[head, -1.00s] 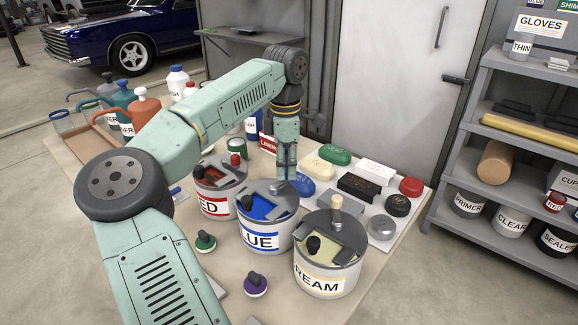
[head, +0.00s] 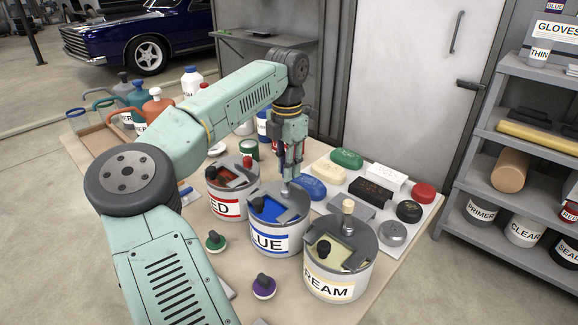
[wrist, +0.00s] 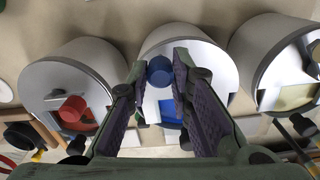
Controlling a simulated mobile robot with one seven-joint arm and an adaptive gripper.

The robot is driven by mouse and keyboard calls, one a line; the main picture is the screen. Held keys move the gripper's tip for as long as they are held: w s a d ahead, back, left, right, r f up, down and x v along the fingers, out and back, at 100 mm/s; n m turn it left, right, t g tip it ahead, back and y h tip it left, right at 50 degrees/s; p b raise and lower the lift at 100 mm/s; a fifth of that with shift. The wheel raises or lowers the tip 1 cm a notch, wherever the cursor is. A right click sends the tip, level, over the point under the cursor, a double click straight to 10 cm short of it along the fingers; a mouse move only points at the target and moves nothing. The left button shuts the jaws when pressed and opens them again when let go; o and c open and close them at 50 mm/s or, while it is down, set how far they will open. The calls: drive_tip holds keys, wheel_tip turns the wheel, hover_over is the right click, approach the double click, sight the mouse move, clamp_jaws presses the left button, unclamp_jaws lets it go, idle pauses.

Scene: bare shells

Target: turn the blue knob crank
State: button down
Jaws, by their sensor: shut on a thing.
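The blue can (head: 270,242) stands on the table between the red and cream cans. Its lid has a part-open window with blue paint and a black knob (head: 257,204). The blue crank knob (wrist: 160,70) shows between my fingers in the wrist view. My gripper (head: 291,172) points down at the back of the blue can's lid, its fingers closed around the blue knob. In the head view, the fingers hide most of that knob.
The red can (head: 227,206) is close on the left and the cream can (head: 330,290) close on the right; its crank knob (head: 348,206) stands up. Green (head: 215,241) and purple (head: 264,286) knobs lie in front. A white board (head: 412,237) with several blocks lies behind right.

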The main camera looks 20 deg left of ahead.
idle(0.4)
drive_tip(key=c, duration=1.4)
unclamp_jaws()
wheel_tip(320, 180, up, 12)
drive_tip(key=shift+r, duration=0.1)
